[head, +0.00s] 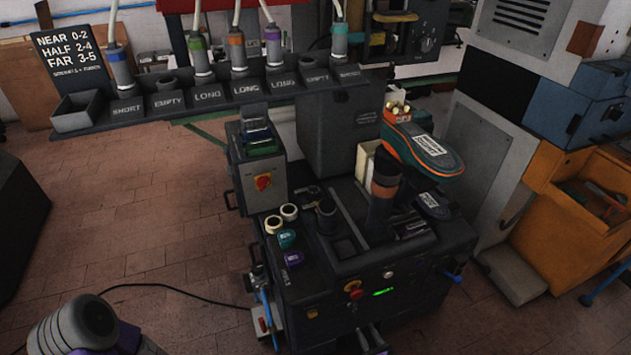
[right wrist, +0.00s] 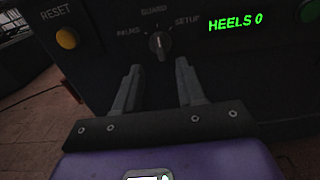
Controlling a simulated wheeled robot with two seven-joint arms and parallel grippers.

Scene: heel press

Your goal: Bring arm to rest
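My right gripper (right wrist: 159,68) is open in the right wrist view, its two grey fingers apart with nothing between them. Just beyond the fingertips is a black selector knob (right wrist: 158,43) on the press's front panel, marked with GUARD above and SETUP at right. Its pointer is roughly upward. I cannot tell whether the fingers touch the panel. A grey and purple part of my own arm shows at bottom left. My left gripper is not in view.
An orange and teal shoe (head: 425,150) sits on the press. A labelled rack (head: 205,100) stands behind. An orange bin (head: 575,225) is at right. Brick floor is clear at left.

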